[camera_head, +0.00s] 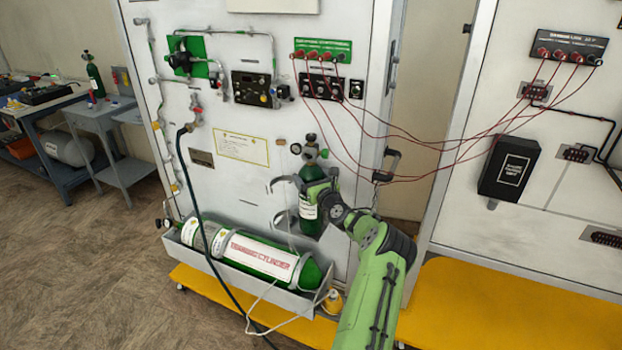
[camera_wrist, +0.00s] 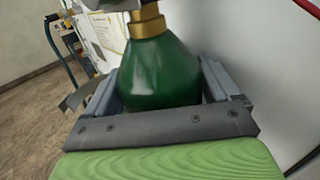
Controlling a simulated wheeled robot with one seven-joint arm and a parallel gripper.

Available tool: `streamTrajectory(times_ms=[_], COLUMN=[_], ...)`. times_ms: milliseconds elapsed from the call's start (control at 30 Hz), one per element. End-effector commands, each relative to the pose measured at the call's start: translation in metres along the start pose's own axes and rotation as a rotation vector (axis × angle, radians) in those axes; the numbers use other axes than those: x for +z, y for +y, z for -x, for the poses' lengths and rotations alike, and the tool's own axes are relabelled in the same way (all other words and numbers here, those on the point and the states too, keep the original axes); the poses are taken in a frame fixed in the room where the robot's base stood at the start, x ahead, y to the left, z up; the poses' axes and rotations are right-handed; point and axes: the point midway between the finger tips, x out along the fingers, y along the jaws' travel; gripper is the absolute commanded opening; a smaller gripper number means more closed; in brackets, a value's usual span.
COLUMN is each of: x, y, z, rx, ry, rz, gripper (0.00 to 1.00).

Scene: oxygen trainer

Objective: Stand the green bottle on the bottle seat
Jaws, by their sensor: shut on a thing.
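The green bottle (camera_head: 311,224) is upright in front of the white trainer panel, with a brass neck, a valve at its top and a white label. My gripper (camera_head: 313,188) is shut around its upper body. In the wrist view the green shoulder of the bottle (camera_wrist: 160,75) sits between my two grey jaws (camera_wrist: 162,92). Grey bracket arms (camera_head: 284,182) stick out of the panel just left of the bottle, and a lower one (camera_head: 282,217) shows beside its base. I cannot tell which part is the bottle seat; the bottle hides what is behind and under it.
A large green training cylinder (camera_head: 245,252) lies in a grey trough (camera_head: 222,268) below left, over a yellow plinth (camera_head: 240,312). A dark hose (camera_head: 196,215) and a pale cord hang near it. Red cables (camera_head: 425,146) cross to the right panel. Another green bottle (camera_head: 95,78) stands far left.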

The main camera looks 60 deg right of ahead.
Motion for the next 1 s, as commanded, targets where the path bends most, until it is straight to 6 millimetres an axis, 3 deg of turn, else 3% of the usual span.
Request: streamTrajectory(times_ms=[367, 400, 467, 833, 1000], x=[-0.004, -0.005, -0.005, -0.014, -0.012], y=[-0.001, -0.001, -0.001, -0.001, -0.003], z=[0.001, 0.001, 0.001, 0.004, 0.028], rx=[-0.002, -0.002, -0.002, -0.001, -0.003], ry=[0.008, 0.009, 0.010, 0.029, 0.030], rz=[0.001, 0.000, 0.000, -0.004, -0.006], gripper=[0.04, 0.92, 1.00, 1.00, 1.00])
